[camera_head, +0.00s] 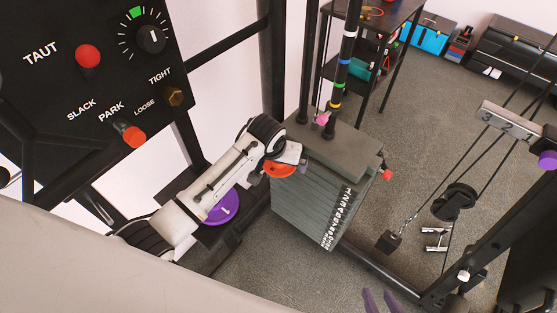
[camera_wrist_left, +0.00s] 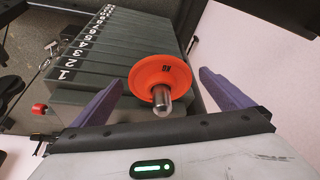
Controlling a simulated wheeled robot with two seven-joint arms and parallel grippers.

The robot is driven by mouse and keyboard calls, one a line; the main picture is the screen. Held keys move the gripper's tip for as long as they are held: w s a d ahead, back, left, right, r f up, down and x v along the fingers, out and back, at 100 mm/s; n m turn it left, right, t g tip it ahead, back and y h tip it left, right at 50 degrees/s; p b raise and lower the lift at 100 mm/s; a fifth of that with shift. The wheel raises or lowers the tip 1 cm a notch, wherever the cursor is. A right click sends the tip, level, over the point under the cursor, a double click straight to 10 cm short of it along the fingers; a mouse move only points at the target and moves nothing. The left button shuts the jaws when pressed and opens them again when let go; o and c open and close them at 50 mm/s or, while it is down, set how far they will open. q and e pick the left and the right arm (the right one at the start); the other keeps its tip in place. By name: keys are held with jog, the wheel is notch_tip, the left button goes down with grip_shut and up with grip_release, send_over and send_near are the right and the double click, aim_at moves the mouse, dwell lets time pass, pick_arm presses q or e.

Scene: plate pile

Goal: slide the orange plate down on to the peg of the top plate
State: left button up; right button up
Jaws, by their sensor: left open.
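The orange plate (camera_head: 279,170) is at the left edge of the weight stack's top plate (camera_head: 345,146), partly covered by my left gripper (camera_head: 297,160). In the left wrist view the orange plate (camera_wrist_left: 150,75) is a round disc with dark marks. A silver peg (camera_wrist_left: 161,101) sticks out through its middle toward the camera. I cannot tell whether the disc rests against the top plate. My left gripper (camera_wrist_left: 161,80) is open, its purple fingers on either side of the orange plate and apart from it. The purple fingers of my right gripper (camera_head: 379,300) show apart at the bottom of the head view.
The numbered weight stack (camera_head: 310,205) stands under dark guide rods. A purple plate (camera_head: 221,208) lies on a dark stand left of it. A red knob (camera_head: 387,174) juts from the stack's right. A control panel (camera_head: 100,75) is at upper left; cables and a pulley (camera_head: 455,202) are at right.

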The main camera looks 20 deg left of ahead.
pick_arm(q)
jog(key=v, duration=1)
jog(key=shift+s+r, duration=0.1)
jog(key=shift+s, duration=0.05)
